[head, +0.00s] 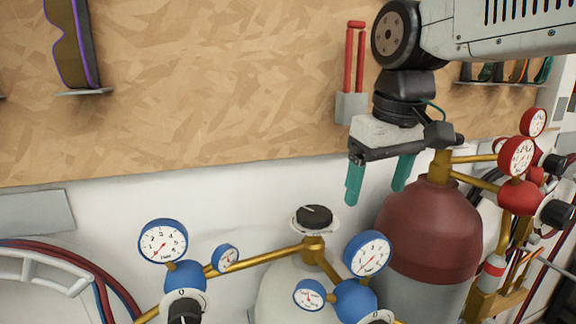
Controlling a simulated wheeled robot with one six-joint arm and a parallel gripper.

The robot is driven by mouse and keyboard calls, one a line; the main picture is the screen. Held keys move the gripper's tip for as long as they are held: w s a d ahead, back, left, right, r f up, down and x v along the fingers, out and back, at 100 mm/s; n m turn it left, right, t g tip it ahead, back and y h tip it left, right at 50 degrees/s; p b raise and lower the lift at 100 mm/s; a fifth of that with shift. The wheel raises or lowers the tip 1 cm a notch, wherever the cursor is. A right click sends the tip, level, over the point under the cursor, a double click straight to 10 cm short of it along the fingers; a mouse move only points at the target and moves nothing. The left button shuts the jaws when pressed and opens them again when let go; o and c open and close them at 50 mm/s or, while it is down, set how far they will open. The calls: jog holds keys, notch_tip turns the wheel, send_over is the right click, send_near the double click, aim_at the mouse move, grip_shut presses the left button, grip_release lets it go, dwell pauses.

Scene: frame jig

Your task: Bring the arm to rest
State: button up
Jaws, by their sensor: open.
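My gripper (381,182) hangs from my grey and black arm at the upper right of the head view. Its two teal fingers point down and stand apart, with nothing between them. It is in front of the wooden board's lower edge and the white wall. In the picture it is just left of and above the dark red gas cylinder (428,230). I cannot tell how far the fingers are from the cylinder in depth.
Blue-rimmed gauges (163,242) and a brass pipe (262,258) top a pale cylinder (285,290). Red gauges (518,157) crowd the right. Red-handled tools (355,58) hang on the wooden board (220,90). Hoses (95,280) lie lower left. The board's middle is clear.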

jog(key=s+d+f+m+t, duration=0.45)
jog(key=s+d+f, duration=0.35)
jog(key=d, duration=0.3)
jog(key=s+f+g, duration=0.5)
jog(key=s, duration=0.3)
jog(key=shift+s+d+h, duration=0.2)
jog(key=shift+d+h, duration=0.05)
jog(key=shift+h, duration=0.05)
